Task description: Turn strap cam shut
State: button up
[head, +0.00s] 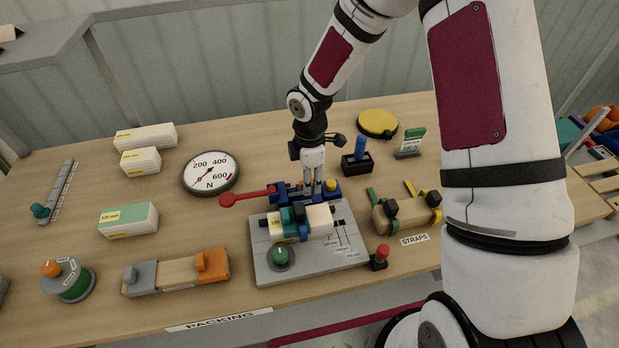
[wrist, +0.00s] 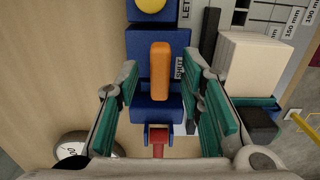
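The strap cam appears to be an orange lever (wrist: 160,72) on a blue block (wrist: 172,42), seen in the wrist view. A "SHUT" label sits beside the lever's right side, and a partly cut-off "LET" label is further up. The blue block also shows in the head view (head: 281,190), behind the cream box, where my gripper hides the orange lever. My gripper (head: 313,190) points down over the block. In the wrist view its teal-padded fingers (wrist: 163,98) are open, one on each side of the lever, with gaps visible.
A grey base plate (head: 262,262) holds a cream box (head: 320,219) with a green knob (head: 281,255) in front. A red-handled lever (head: 248,195) extends left from the blue block. A yellow knob (head: 331,185) is beside my gripper. Spare straps (head: 386,216) lie right; a gauge (head: 210,172) lies left.

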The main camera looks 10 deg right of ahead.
notch_tip(320, 180, up, 12)
dwell(0.6)
jog(key=s+d+r+m+t+h, duration=0.1)
jog(key=s+d+r+m, duration=0.2)
jog(key=s+r+m, duration=0.35)
jog(key=s+d+r+m+t+h, duration=0.1)
jog(key=s+d+r+m+t, duration=0.2)
jog(key=r, duration=0.7)
jog(key=s+r+m+y, duration=0.1)
jog(key=s+r+m, duration=0.2)
jog(key=s, duration=0.4)
jog(key=s+d+r+m+t+y, duration=0.1)
jog(key=s+r+m, duration=0.2)
jog(key=s+m, duration=0.2)
jog(key=shift+s+m+t, duration=0.3)
jog(key=shift+s+m, duration=0.05)
jog(key=shift+s, duration=0.65)
